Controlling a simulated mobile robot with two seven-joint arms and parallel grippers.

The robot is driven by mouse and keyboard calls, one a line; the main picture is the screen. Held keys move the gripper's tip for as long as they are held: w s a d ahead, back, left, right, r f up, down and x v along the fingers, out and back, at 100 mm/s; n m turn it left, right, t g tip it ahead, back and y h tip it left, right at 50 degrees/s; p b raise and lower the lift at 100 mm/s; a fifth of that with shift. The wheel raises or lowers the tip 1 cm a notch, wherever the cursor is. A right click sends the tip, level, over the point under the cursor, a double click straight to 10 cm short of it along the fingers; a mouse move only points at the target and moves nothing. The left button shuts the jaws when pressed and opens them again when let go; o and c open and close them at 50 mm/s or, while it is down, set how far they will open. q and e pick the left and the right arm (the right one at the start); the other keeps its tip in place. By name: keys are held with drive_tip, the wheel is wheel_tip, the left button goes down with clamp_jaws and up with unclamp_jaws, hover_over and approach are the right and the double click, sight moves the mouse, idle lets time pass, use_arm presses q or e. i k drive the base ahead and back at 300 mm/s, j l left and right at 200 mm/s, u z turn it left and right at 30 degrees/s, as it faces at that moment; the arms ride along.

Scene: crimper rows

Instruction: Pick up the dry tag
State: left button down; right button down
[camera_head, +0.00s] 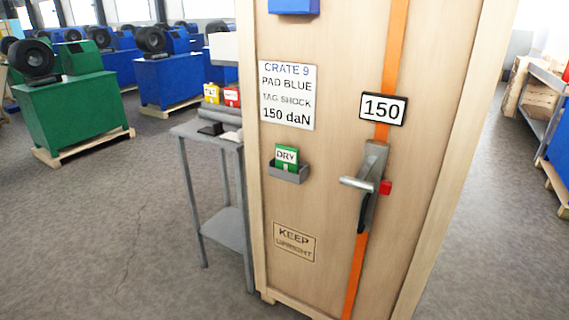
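The dry tag (287,157) is a small green card with a white label reading DRY. It stands upright in a small grey holder (288,173) fixed to the front of a tall wooden crate (330,220). The holder hides the tag's lower edge. Neither of my grippers shows in the head view.
An orange strap (391,60) with a metal ratchet (372,180) runs down the crate, right of the tag; its handle sticks out. A grey side table (222,225) with small yellow and red boxes stands left of the crate. Open floor (110,230) lies further left.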

sight(286, 158)
drive_tip(key=i+j+z, duration=0.3)
drive_tip(key=i+j, duration=0.2)
drive_tip(key=i+j+z, duration=0.1)
drive_tip(key=i+j, duration=0.15)
drive_tip(key=j, duration=0.2)
drive_tip(key=i+j+z, duration=0.15)
drive_tip(key=j, duration=0.2)
drive_tip(key=i+j+z, duration=0.15)
drive_tip(key=j, duration=0.25)
drive_tip(key=i+j+z, duration=0.15)
drive_tip(key=i+j, duration=0.15)
drive_tip(key=j, duration=0.15)
